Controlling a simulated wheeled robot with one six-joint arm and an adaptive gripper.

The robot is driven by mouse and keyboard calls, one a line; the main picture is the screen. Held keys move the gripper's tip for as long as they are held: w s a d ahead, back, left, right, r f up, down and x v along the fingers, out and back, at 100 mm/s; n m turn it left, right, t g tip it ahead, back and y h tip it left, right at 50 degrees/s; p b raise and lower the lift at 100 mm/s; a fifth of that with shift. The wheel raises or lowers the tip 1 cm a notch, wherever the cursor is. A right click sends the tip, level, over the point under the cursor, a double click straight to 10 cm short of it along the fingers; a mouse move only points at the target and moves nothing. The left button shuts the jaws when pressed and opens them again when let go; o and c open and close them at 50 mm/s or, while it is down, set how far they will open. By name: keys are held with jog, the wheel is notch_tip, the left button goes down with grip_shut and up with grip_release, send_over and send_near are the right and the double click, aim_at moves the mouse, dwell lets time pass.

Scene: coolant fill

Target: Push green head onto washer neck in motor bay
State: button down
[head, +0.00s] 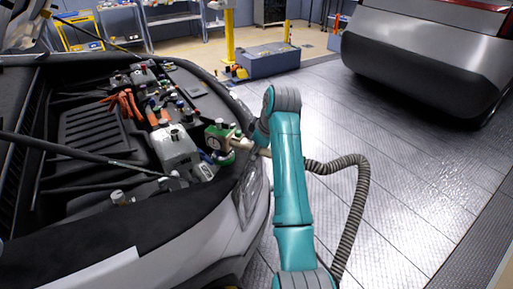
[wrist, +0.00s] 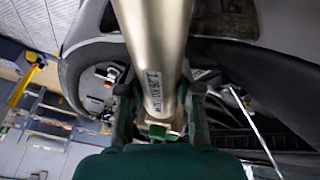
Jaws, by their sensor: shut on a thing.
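The green head (head: 217,134), with a round gauge on its face, is over the right side of the open motor bay in the head view. A pale tube (head: 243,144) runs from it to my gripper (head: 259,139). In the wrist view my gripper (wrist: 160,98) is shut on this pale printed tube (wrist: 153,40), one finger on each side. A bit of green (wrist: 158,132) shows past the tube's end. The underside of the head is hidden, so I cannot tell whether it touches a neck. I cannot single out the washer neck.
A pale tank (head: 175,148) stands just left of the green head. Orange cables (head: 124,104) and several caps fill the bay. A dark prop rod (head: 75,148) crosses it. A ribbed hose (head: 350,215) hangs right of my arm.

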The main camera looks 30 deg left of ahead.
jog(key=shift+f, duration=0.1)
jog(key=c, duration=0.7)
grip_release()
jog(key=shift+f, duration=0.1)
jog(key=shift+v, duration=3.85)
jog(key=shift+d, duration=0.1)
